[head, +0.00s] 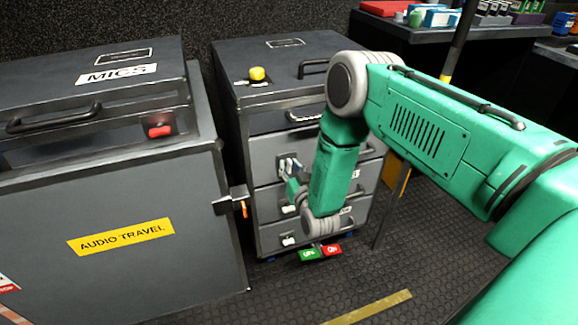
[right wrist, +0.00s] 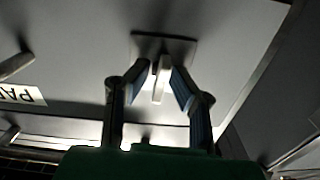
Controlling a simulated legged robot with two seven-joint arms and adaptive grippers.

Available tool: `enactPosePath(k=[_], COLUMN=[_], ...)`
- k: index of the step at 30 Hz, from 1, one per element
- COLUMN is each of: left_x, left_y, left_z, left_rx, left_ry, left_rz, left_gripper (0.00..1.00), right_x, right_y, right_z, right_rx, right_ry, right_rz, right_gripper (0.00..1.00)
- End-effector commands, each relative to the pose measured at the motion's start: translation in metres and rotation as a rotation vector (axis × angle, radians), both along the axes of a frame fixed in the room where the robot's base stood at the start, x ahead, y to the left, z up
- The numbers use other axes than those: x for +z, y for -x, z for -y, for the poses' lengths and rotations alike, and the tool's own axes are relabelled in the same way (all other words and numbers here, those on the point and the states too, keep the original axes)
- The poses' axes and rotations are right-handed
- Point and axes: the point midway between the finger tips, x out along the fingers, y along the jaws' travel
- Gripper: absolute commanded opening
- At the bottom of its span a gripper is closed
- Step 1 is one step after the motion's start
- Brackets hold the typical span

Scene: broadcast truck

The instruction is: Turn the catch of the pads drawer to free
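The drawer cabinet (head: 262,206) stands in the middle of the head view. Its pads drawer front (right wrist: 70,62) fills much of the right wrist view, with a label (right wrist: 22,95) cut off at the left edge that reads "PA". The pale catch (right wrist: 158,88) stands out from a small dark plate (right wrist: 180,44). My right gripper (right wrist: 161,72) has one finger on each side of the catch, with a narrow gap seen at the right finger; contact at the left one is unclear. In the head view my right gripper (head: 292,182) is partly hidden by its wrist. My left gripper is out of view.
A grey case (head: 110,275) marked "AUDIO TRAVEL" stands at the left, with a latch (head: 230,202) projecting toward the cabinet. Lower drawers have similar catches (head: 288,240). A yellow knob (head: 257,74) sits on the cabinet top. A dark pole (head: 463,35) stands at the right.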

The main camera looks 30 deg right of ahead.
Motion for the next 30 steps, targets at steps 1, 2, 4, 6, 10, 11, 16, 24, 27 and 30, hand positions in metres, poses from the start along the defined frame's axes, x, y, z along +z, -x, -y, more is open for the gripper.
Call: enactPosePath(k=[1, 2, 4, 6, 10, 11, 16, 24, 27, 30], left_x=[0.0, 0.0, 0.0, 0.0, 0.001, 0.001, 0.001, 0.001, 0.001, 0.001], left_y=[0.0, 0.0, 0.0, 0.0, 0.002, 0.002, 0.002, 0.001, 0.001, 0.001], left_z=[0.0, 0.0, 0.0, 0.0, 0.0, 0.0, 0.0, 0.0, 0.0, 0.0], left_rx=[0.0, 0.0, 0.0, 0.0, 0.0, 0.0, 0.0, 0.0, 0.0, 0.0], left_ry=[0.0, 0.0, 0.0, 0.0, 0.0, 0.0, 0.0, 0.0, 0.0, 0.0], left_rz=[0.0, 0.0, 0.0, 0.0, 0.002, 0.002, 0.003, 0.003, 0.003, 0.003], left_gripper=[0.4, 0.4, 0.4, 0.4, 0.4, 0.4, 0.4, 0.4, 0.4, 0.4], right_x=[-0.001, -0.001, -0.001, 0.0, 0.0, 0.0, -0.001, -0.002, -0.003, -0.002], right_y=[0.001, 0.001, 0.001, 0.001, 0.004, 0.006, 0.033, 0.088, 0.102, 0.111], right_z=[0.0, 0.0, 0.0, 0.0, -0.001, -0.001, -0.008, -0.021, -0.024, -0.026], right_rx=[-0.001, -0.001, 0.0, 0.0, 0.0, 0.0, 0.001, 0.0, 0.0, -0.001], right_ry=[-0.001, 0.0, 0.0, -0.001, -0.001, -0.001, -0.001, -0.001, -0.002, -0.002], right_rz=[-0.003, -0.002, 0.0, 0.001, 0.001, 0.0, -0.003, -0.004, -0.005, -0.003], right_gripper=[0.28, 0.28, 0.28, 0.28, 0.28, 0.28, 0.28, 0.28, 0.28, 0.28])
